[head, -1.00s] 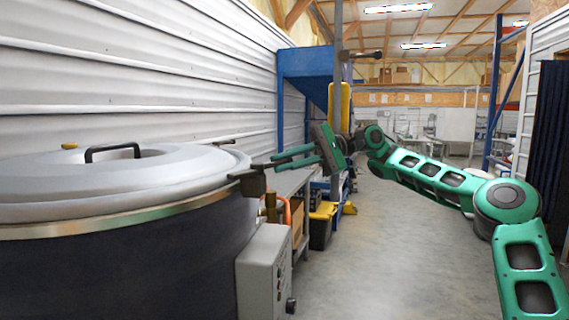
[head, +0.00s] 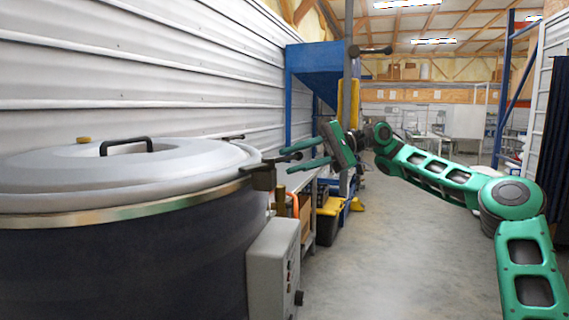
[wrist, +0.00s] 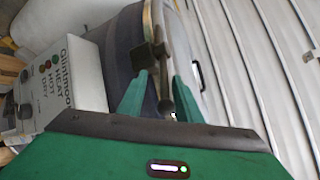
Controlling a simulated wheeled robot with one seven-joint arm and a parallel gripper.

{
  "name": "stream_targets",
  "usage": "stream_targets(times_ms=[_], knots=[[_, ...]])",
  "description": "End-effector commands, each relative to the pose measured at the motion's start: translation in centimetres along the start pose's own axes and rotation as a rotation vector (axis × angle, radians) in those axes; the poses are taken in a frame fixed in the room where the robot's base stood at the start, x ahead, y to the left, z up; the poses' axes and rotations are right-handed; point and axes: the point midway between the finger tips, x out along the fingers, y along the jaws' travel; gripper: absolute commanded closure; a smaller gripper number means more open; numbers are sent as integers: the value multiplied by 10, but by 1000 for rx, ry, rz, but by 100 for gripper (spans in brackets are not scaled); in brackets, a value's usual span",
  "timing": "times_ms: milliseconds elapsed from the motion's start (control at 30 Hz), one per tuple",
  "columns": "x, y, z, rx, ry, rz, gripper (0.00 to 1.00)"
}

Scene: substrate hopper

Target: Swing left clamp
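The large dark vessel (head: 120,265) with its pale lid (head: 60,180) fills the left of the head view. A dark clamp (head: 264,176) sits on its rim at the right side. The clamp also shows in the wrist view (wrist: 150,56), its rod with a rounded end pointing toward my palm. My gripper (head: 285,160) is at the clamp's right, fingers pointing at it. In the wrist view my gripper (wrist: 163,76) is open, with the clamp's rod showing between the two green fingers. I cannot tell whether either finger touches it.
A grey control box (head: 273,268) with lamps and a knob is mounted below the clamp. Another dark clamp (head: 232,137) is on the far rim. A blue hopper (head: 312,62) and a post stand behind my gripper.

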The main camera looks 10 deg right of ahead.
Motion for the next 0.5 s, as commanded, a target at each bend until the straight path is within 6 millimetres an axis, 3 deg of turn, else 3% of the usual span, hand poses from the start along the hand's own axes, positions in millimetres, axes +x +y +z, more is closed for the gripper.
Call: stream_targets(times_ms=[233,500], knots=[[-6,-1,0,0,-2,2,70],[-46,-2,-2,-1,-3,-3,70]])
